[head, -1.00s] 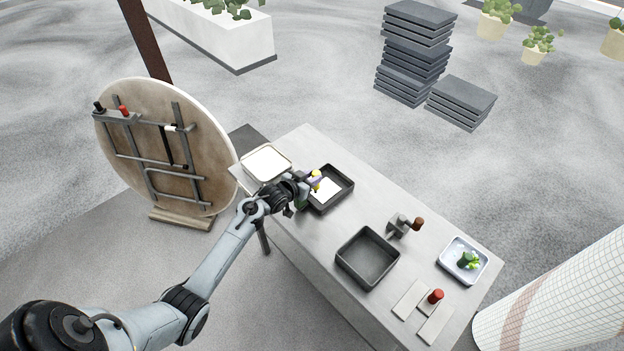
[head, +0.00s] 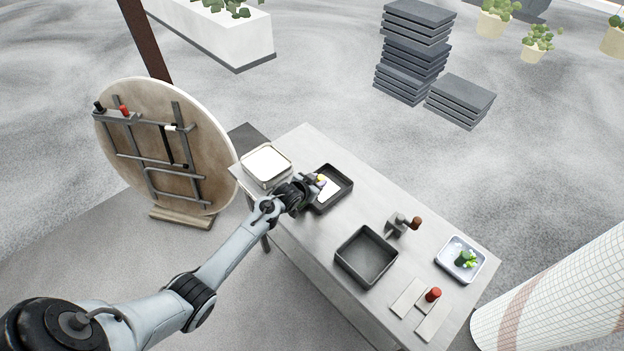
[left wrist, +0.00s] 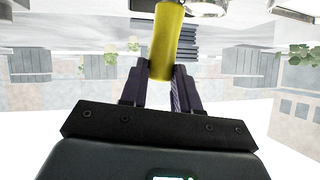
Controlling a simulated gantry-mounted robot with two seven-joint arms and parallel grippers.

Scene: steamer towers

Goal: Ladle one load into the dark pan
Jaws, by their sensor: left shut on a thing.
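My left gripper (head: 317,184) is shut on the yellow handle (left wrist: 167,42) of the ladle, which stands between the two fingertips (left wrist: 160,88) in the left wrist view. In the head view the gripper is over the left side of a dark pan (head: 347,197) that has a white patch inside. The arm hides part of this pan, and I cannot make out the ladle's bowl there. A second dark pan (head: 367,256), square and empty, sits nearer the front of the table. My right gripper is not in view.
A pale tray with a white inside (head: 267,163) stands at the table's left end. A grey tool with a brown knob (head: 402,224), a red-knobbed piece (head: 433,295) between pale strips, and a white dish with greens (head: 461,260) stand to the right. A round rack board (head: 165,150) is left.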

